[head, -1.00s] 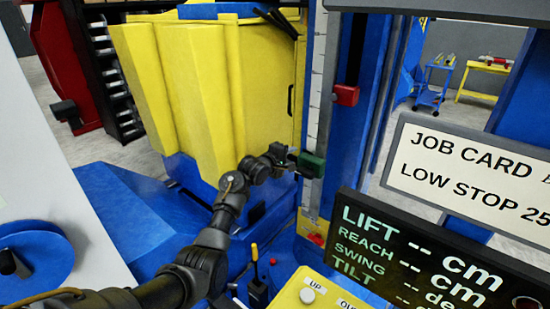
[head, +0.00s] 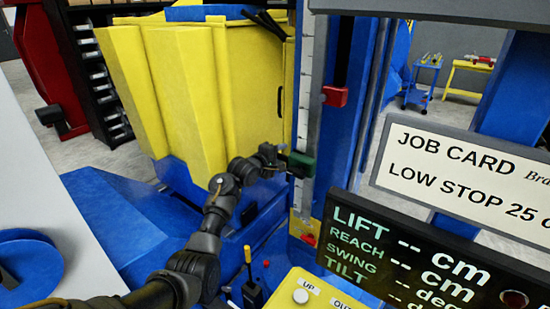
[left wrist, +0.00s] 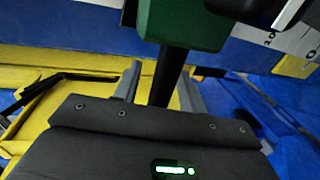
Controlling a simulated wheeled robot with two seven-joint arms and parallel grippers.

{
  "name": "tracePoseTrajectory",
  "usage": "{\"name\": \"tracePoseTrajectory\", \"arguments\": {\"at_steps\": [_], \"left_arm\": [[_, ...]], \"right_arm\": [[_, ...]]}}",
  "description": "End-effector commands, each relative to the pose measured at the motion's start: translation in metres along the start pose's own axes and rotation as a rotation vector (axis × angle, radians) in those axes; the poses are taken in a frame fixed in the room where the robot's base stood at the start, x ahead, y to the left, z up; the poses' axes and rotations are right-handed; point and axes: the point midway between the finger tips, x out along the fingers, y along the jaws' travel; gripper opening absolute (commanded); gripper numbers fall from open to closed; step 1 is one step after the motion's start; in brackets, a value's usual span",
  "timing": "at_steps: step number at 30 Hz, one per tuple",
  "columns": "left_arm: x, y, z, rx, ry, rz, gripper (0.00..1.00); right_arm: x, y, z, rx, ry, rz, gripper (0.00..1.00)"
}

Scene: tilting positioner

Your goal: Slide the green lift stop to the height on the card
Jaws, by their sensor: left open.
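The green lift stop (head: 301,164) is a small block at the pale scale strip (head: 304,100) on the blue column, well below a red stop (head: 335,96). My left gripper (head: 284,159) is at the green stop's left side. In the left wrist view, the green stop (left wrist: 180,24) is ahead, with a dark stem running from it between the open fingers (left wrist: 160,88). I cannot tell whether they touch the stem. The job card (head: 465,180) reads "LOW STOP 25", with its right end cut off. My right gripper is not in view.
A dark display (head: 410,262) lists LIFT, REACH, SWING and TILT with dashes for values. A yellow button box (head: 303,293) with an UP button is below. A large yellow body (head: 200,90) stands behind my left arm. A small lever (head: 250,275) stands near the forearm.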

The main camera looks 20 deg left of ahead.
Motion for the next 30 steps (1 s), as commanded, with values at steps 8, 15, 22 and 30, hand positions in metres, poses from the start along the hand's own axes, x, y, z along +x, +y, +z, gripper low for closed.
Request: {"name": "tracePoseTrajectory", "arguments": {"at_steps": [8,15,22,30], "left_arm": [[-0.040,-0.002,0.000,0.001,0.002,0.002,0.41],[-0.081,-0.001,0.000,0.002,0.003,0.001,0.41],[-0.102,0.000,0.001,0.001,0.001,0.000,0.41],[-0.104,0.000,0.001,0.000,0.001,0.000,0.41]], "right_arm": [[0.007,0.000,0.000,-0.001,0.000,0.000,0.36],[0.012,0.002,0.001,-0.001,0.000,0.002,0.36],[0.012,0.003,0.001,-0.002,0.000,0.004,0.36],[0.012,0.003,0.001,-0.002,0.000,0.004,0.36]]}}
